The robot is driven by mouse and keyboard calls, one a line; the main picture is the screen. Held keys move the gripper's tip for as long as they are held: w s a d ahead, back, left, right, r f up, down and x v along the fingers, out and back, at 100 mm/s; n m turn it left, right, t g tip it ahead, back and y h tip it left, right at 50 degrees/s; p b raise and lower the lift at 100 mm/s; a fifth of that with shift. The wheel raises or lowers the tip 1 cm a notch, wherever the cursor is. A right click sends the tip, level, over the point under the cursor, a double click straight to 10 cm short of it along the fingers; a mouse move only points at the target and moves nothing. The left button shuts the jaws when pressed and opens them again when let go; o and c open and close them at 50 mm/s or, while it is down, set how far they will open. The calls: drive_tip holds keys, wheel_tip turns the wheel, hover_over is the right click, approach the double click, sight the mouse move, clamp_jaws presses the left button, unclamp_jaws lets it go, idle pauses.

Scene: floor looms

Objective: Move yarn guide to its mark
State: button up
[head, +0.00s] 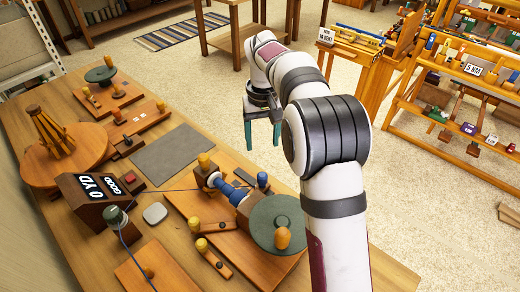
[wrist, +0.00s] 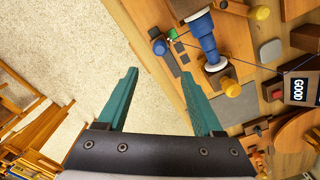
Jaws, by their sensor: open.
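A wooden winder board (head: 182,199) on the bench carries a blue bobbin (head: 232,190), a yellow knob (head: 204,161), a blue knob (head: 262,178) and a green disc with an orange knob (head: 278,222). In the wrist view the blue bobbin (wrist: 207,40) and blue knob (wrist: 160,47) lie beyond my fingers. A blue yarn (head: 170,190) runs from a green-topped holder (head: 115,214) toward the bobbin. My gripper (head: 262,146), also in the wrist view (wrist: 159,74), is open and empty, raised above and apart from the winder.
A grey mat (head: 165,152), a counter box (head: 90,197) reading "0 YD" and "GOOD", and a round wooden stand (head: 65,150) share the bench. Wooden racks (head: 470,90) stand at the right. Carpeted floor lies open beyond the bench.

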sight(262, 175)
wheel_tip(262, 175, down, 15)
drive_tip(key=shift+f, duration=0.1)
clamp_jaws()
idle(0.4)
